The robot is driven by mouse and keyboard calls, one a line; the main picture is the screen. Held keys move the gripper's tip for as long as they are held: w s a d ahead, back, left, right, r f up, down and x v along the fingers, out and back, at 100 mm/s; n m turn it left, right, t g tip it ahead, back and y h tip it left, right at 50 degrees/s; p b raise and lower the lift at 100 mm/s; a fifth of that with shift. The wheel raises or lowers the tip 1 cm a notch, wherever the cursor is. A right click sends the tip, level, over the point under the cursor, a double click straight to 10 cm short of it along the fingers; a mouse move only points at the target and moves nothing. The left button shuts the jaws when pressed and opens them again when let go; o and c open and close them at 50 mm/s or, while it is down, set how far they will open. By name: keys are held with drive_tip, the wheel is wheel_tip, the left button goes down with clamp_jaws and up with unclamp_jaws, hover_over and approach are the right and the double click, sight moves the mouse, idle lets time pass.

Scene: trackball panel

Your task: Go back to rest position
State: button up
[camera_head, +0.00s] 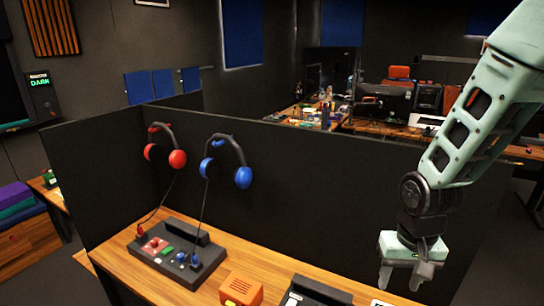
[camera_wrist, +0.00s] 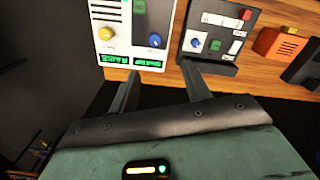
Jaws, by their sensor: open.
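My gripper (camera_head: 405,274) hangs at the lower right in the head view, pointing down near the right end of the desk. In the wrist view its two fingers (camera_wrist: 162,84) are apart with nothing between them. Beyond the fingertips lie a white panel (camera_wrist: 113,44) with yellow and blue knobs and green labels, and a dark panel (camera_wrist: 213,58) with a blue knob and a red button. The fingers appear apart from both panels. No trackball can be made out.
A wooden desk (camera_head: 220,272) holds a dark control box (camera_head: 160,252) and an orange speaker (camera_head: 240,289). Red headphones (camera_head: 177,158) and blue headphones (camera_head: 243,177) hang on a black partition (camera_head: 320,190) behind the desk. Another cluttered desk stands farther back.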

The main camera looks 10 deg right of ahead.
drive_tip(key=s+a+r+n+b, duration=0.2)
drive_tip(key=s+a+n+b, duration=0.1)
drive_tip(key=s+a+n, duration=0.2)
drive_tip(key=s+a+r+n+b, duration=0.2)
drive_tip(key=s+a+n, duration=0.3)
drive_tip(key=s+a, duration=0.4)
drive_tip(key=shift+s+a+b, duration=0.35)
drive_tip(key=shift+a+b, duration=0.1)
drive_tip(key=shift+a, duration=0.7)
